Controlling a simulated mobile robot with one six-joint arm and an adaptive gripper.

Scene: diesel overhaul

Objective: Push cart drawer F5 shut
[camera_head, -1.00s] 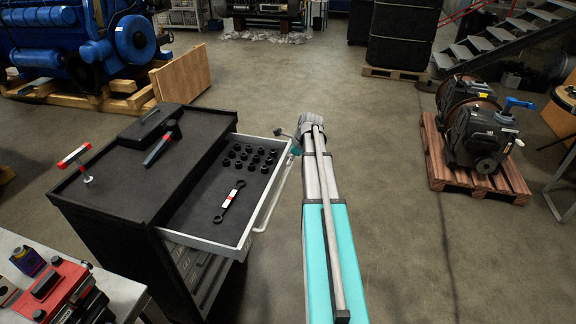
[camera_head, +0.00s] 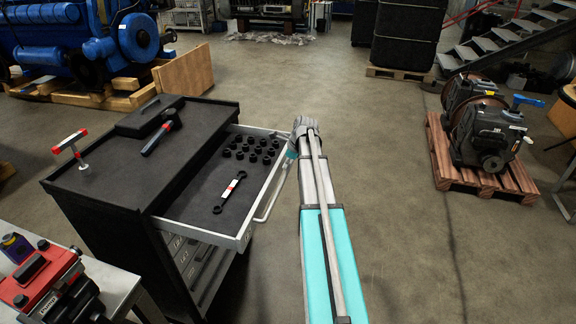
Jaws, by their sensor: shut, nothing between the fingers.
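The tool cart (camera_head: 92,200) stands at left with its top drawer (camera_head: 195,228) pulled well out to the right. No drawer label is legible, so I cannot tell from one whether this is F5. The drawer holds several black sockets (camera_head: 251,147) and a wrench (camera_head: 230,192) with a white and red band. Its pale front and bar handle (camera_head: 272,198) face my arm. My arm reaches forward beside the front, its wrist near the drawer's far front corner. My gripper is hidden behind the arm, so I cannot tell whether it touches the drawer.
A black case (camera_head: 150,116) and a hammer-like tool (camera_head: 161,134) lie on the cart top, near a red-handled tool (camera_head: 72,150). Floor (camera_head: 390,180) is clear to the right, up to a pallet with machinery (camera_head: 485,170).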

